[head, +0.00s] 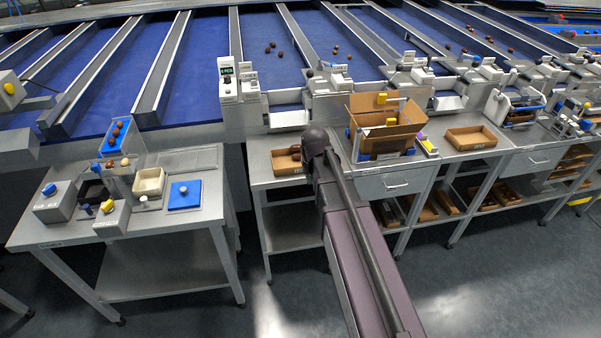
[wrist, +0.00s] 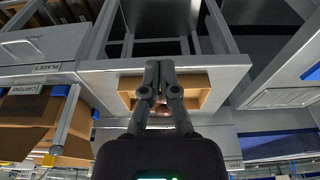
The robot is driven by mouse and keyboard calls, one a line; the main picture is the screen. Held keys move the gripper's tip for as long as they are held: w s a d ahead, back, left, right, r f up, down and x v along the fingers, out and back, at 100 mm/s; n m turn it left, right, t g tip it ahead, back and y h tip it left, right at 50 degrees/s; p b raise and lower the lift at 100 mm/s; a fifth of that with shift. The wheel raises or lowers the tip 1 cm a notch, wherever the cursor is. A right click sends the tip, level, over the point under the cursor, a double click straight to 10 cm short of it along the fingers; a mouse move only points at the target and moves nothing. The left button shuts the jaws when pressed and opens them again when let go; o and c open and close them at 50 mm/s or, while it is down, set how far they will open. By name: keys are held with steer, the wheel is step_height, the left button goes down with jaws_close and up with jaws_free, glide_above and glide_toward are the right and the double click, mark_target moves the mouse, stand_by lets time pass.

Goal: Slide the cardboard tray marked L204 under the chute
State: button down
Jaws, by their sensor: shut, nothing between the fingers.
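A shallow brown cardboard tray (head: 282,168) sits on the grey bench in the middle of the head view, partly hidden by my gripper (head: 296,153). It also shows in the wrist view as a tray (wrist: 202,82) behind my fingers. Its marking cannot be read. My gripper (wrist: 160,66) is shut and empty, its two fingers together over the tray; whether they touch it cannot be told. Behind the tray, a grey chute mouth (head: 287,118) hangs at the foot of a blue sorting lane. A second cardboard tray (head: 471,138) lies further right; its label is too small to read.
A large open carton (head: 372,112) stands right of my gripper, and shows at left in the wrist view (wrist: 35,135). A control post (head: 228,85) rises behind the bench's left end. A separate side table (head: 150,224) stands left, across a gap.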

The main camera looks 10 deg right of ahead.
mark_target(301, 175)
steer(key=w+t, duration=0.1)
steer(key=w, duration=0.6)
steer(key=shift+w, duration=0.15)
steer(key=shift+f+b, duration=0.1)
steer(key=shift+b, duration=0.2)
steer(key=b+x, duration=0.9)
steer(key=shift+w+f, duration=0.15)
steer(key=shift+f, duration=0.2)
steer(key=shift+w+a+r, duration=0.1)
steer(key=shift+w, duration=1.9)
steer(key=w, duration=1.7)
steer(key=shift+r, duration=0.1)
